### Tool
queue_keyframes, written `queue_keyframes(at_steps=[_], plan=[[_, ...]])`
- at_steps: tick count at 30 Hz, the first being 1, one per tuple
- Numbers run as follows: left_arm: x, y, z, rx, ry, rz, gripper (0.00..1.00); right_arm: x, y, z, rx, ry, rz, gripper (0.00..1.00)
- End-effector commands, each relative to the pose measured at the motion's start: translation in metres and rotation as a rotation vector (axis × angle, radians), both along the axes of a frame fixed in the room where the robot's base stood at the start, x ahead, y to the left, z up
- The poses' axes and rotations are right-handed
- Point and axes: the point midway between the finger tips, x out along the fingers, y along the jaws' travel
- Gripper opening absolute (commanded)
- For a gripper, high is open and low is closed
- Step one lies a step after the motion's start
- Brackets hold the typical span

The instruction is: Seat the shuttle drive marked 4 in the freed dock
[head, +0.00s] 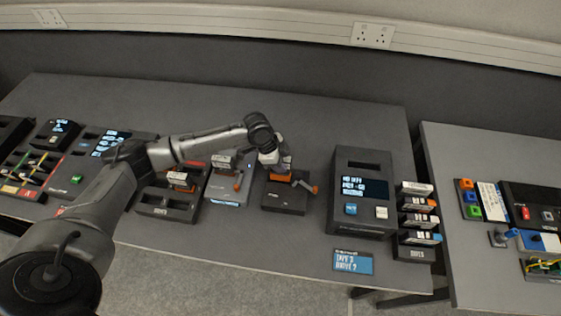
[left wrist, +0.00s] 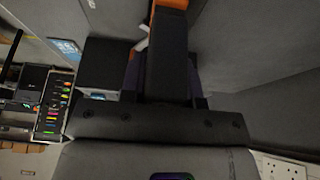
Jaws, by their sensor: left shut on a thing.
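My left gripper (head: 284,164) is over a dark dock (head: 284,198) near the middle of the table, its fingers pointing down. It is shut on a small drive with an orange part (head: 284,179), mostly hidden by the fingers. I cannot read its mark, or tell whether it is seated in the dock or just above it. In the left wrist view a dark finger (left wrist: 166,60) with an orange piece (left wrist: 172,4) fills the middle. My right gripper is not in view.
A dark rack (head: 165,205) holds an orange-labelled drive (head: 180,180). To the right stand a screened box (head: 362,165) and a rack (head: 416,252) of several drives.

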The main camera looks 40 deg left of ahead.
Motion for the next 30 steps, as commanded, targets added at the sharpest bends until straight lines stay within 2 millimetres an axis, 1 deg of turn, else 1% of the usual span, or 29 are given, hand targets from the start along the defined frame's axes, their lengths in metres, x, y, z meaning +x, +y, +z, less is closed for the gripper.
queue_keyframes(at_steps=[8, 19, 30], plan=[[0.0005, -0.0002, 0.0013, 0.0, -0.001, 0.0, 0.0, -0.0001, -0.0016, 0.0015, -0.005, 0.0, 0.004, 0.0], [0.0008, -0.0003, 0.0013, 0.0, -0.002, -0.001, 0.0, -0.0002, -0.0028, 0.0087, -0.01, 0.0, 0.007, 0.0], [0.0008, -0.0002, 0.0004, 0.0, -0.002, -0.001, 0.0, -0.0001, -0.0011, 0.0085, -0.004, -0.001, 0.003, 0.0]])
